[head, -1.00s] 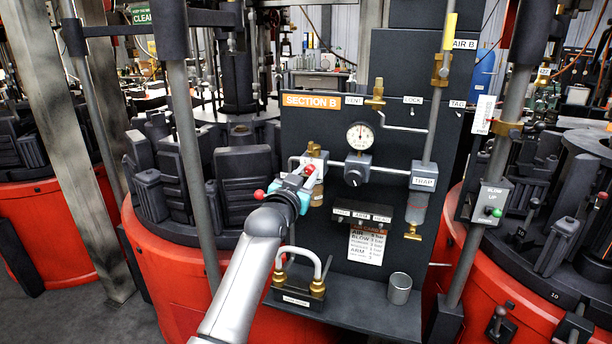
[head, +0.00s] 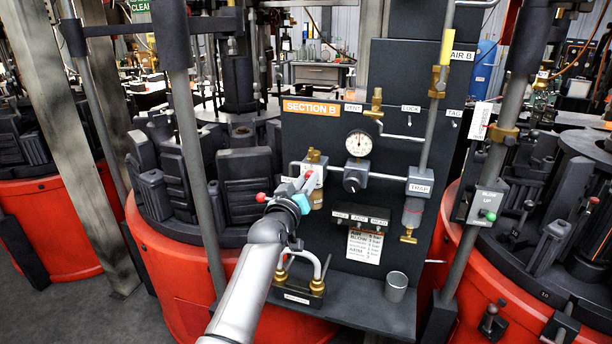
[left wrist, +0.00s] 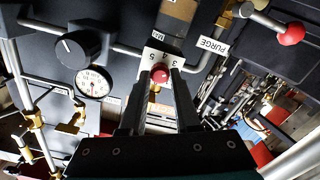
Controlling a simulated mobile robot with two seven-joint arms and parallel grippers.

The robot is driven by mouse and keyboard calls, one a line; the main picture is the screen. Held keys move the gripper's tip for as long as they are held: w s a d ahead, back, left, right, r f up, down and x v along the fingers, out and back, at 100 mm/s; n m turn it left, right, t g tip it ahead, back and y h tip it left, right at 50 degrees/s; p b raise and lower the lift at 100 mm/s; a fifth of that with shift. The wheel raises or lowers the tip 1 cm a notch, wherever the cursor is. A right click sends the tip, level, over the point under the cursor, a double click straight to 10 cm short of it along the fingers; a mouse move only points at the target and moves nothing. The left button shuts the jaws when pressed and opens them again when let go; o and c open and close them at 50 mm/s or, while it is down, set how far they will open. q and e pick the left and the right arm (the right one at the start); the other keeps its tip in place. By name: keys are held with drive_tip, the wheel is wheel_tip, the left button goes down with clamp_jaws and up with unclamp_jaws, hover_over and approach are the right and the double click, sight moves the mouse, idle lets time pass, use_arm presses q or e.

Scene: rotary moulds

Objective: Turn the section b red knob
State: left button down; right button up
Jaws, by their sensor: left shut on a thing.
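The section B panel (head: 400,75) has an orange "SECTION B" sign (head: 311,108). The small red knob (head: 309,174) is on the valve at its left side, partly hidden by my gripper. My left gripper (head: 306,181) reaches it from the front left. In the left wrist view, the fingers of my left gripper (left wrist: 160,82) are closed on both sides of the red knob (left wrist: 160,72). A white numbered dial plate (left wrist: 160,60) shows behind the knob. My right gripper is not in view.
A red ball-ended lever (left wrist: 291,35) by the PURGE label is close to the gripper. A gauge (head: 359,143) and black regulator knob (head: 352,184) are to the right. A metal cup (head: 396,286) stands on the shelf below. A grey post (head: 197,180) stands left.

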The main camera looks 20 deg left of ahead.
use_arm(q)
drive_tip(key=shift+n+p, duration=0.35)
drive_tip(key=shift+n, duration=0.65)
drive_tip(key=c, duration=0.6)
unclamp_jaws()
drive_tip(key=shift+s, duration=0.1)
drive_tip(key=s, duration=0.5)
drive_tip(key=s+p, duration=0.1)
drive_tip(key=s, duration=0.4)
drive_tip(key=s+p, duration=0.1)
drive_tip(key=s, duration=0.4)
drive_tip(key=shift+a, duration=0.25)
